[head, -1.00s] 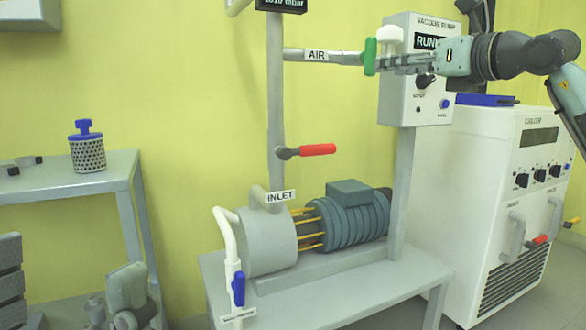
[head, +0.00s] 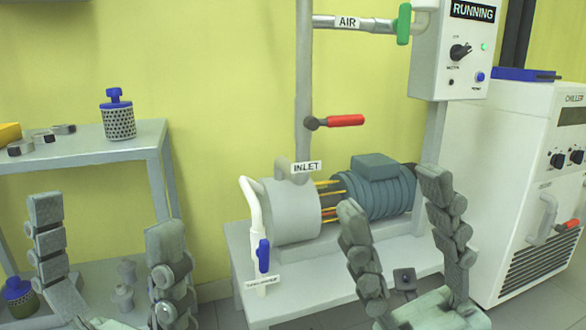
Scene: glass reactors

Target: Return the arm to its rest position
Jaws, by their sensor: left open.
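My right gripper (head: 395,195) is in the lower right of the head view. Its two grey fingers point up and stand wide apart, with nothing between them. It is in front of the vacuum pump's bench, away from the valves. My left gripper (head: 105,215) is at the lower left, fingers up and apart, also empty. The AIR pipe (head: 376,25) has a green valve handle (head: 403,24) standing upright, and no gripper touches it. Both arms are mostly out of view below.
The pump motor (head: 375,187) sits on a grey bench (head: 238,250). A red inlet handle (head: 346,120), blue tap (head: 263,256), control box reading RUNNING (head: 440,75) and chiller (head: 475,160) stand nearby. A side table (head: 90,155) holds a blue-capped jar (head: 119,122).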

